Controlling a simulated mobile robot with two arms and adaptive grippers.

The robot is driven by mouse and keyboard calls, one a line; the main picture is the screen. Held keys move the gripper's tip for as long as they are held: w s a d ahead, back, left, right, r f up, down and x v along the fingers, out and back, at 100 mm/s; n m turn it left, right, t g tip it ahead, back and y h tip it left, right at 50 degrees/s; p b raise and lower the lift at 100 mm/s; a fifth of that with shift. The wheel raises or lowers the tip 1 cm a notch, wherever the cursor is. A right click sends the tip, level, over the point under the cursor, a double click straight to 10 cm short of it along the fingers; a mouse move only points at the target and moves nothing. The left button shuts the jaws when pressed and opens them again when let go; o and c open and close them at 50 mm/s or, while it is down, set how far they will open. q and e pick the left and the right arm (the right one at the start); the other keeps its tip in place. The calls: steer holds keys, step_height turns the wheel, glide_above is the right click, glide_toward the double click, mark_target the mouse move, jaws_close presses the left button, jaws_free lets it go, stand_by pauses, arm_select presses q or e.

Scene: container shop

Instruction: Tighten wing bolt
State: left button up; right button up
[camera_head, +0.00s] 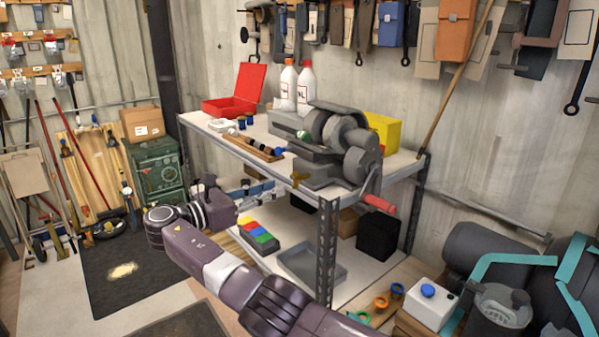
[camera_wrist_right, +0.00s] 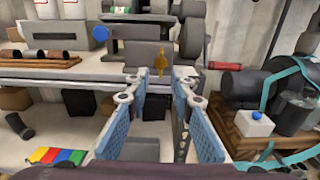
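The brass-coloured wing bolt (camera_head: 299,176) sits on the near side of a grey machine (camera_head: 335,145) on the workbench top. It also shows in the right wrist view (camera_wrist_right: 160,62), upright just beyond the fingertips and roughly centred between them. My right gripper (camera_head: 262,188) is in front of the bench, left of the bolt. In the right wrist view its two blue-padded fingers (camera_wrist_right: 161,88) are spread apart with nothing between them. A gap appears to separate them from the bolt. My left gripper is not in view.
The machine's red-handled crank (camera_head: 379,204) sticks out to the right of the bolt. The bench top (camera_head: 222,136) holds a red box (camera_head: 238,95), white bottles (camera_head: 305,85) and a wooden tray (camera_head: 247,145). A lower shelf holds coloured blocks (camera_head: 258,236) and a grey tray (camera_head: 312,263).

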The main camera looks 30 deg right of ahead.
mark_target(291, 180)
steer(key=shift+d+r+p, duration=0.35)
steer(key=shift+d+r, duration=0.15)
steer(key=shift+d, duration=0.1)
steer(key=d+p, duration=0.2)
steer(key=d, duration=0.3)
steer(key=shift+w+d, duration=0.15)
steer(key=shift+w, duration=0.05)
steer(key=shift+d+f, duration=0.15)
steer(key=shift+d, duration=0.35)
steer(key=shift+w, duration=0.1)
jaws_close()
